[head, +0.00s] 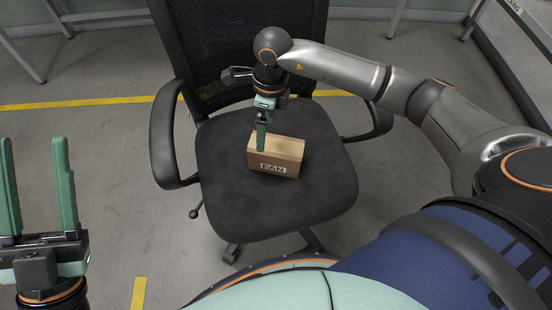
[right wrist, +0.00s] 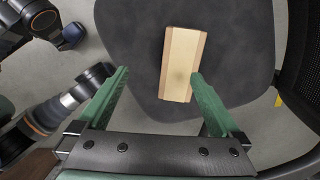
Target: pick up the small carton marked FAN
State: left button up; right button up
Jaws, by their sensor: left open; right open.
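The small carton (head: 284,157) marked FAN stands on the dark seat of an office chair (head: 230,205). It is tan with a white label on its front side. In the right wrist view the carton (right wrist: 179,62) shows from above, lying just beyond the fingertips, with its near end by the right-hand finger. My right gripper (head: 261,140) is open above the carton's left end in the head view; it also shows in the right wrist view (right wrist: 158,72). I cannot tell whether a finger touches the carton. My left gripper (head: 34,140) is open and empty at the left edge, away from the chair.
The chair's backrest (head: 240,45) rises behind the seat, and armrests (head: 165,135) stand on both sides. Yellow tape (head: 85,103) marks the grey floor. The floor left of the chair is clear.

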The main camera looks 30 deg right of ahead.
jog(key=w+d+h, duration=0.1)
jog(key=d+h, duration=0.1)
jog(key=d, duration=0.1)
jog(key=b, duration=0.2)
send_over(276, 145)
jog(key=f, duration=0.6)
jog(key=shift+s+a+f, duration=0.15)
jog(key=shift+a+f, duration=0.05)
jog(key=shift+y, duration=0.3)
notch_tip(276, 145, down, 5)
jog(key=shift+d+f+b, duration=0.1)
jog(key=shift+d+b, duration=0.05)
jog(key=shift+b, duration=0.95)
jog(key=shift+f, duration=0.35)
pick_arm(q)
jog(key=f, duration=0.1)
jog(key=f+h, duration=0.1)
jog(key=s+f, duration=0.1)
jog(key=shift+d+f+h, duration=0.15)
jog(key=shift+d+h, duration=0.15)
pick_arm(e)
jog(key=shift+c, duration=0.2)
jog(key=shift+r, duration=0.1)
jog(key=c, duration=1.5)
